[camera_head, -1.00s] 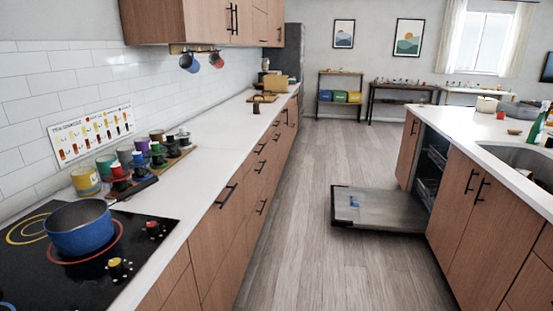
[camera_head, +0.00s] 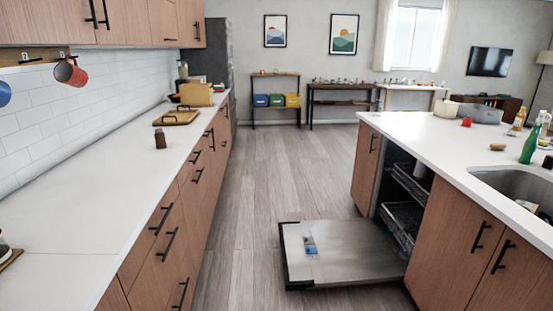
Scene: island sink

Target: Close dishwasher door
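The dishwasher door (camera_head: 345,253) is grey metal and lies folded down flat, low over the floor, reaching out from the island into the aisle. A small blue and white item (camera_head: 310,247) shows on its upper side. The dishwasher (camera_head: 402,200) stands open under the island counter, with dark racks (camera_head: 411,184) inside. Its lower inside is partly hidden by the cabinet front on the right. My gripper is not in view.
The island counter (camera_head: 450,150) with a sink (camera_head: 519,190) is on the right. A long counter with drawers (camera_head: 165,235) runs along the left. The wooden floor (camera_head: 275,170) between them is clear left of and beyond the door.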

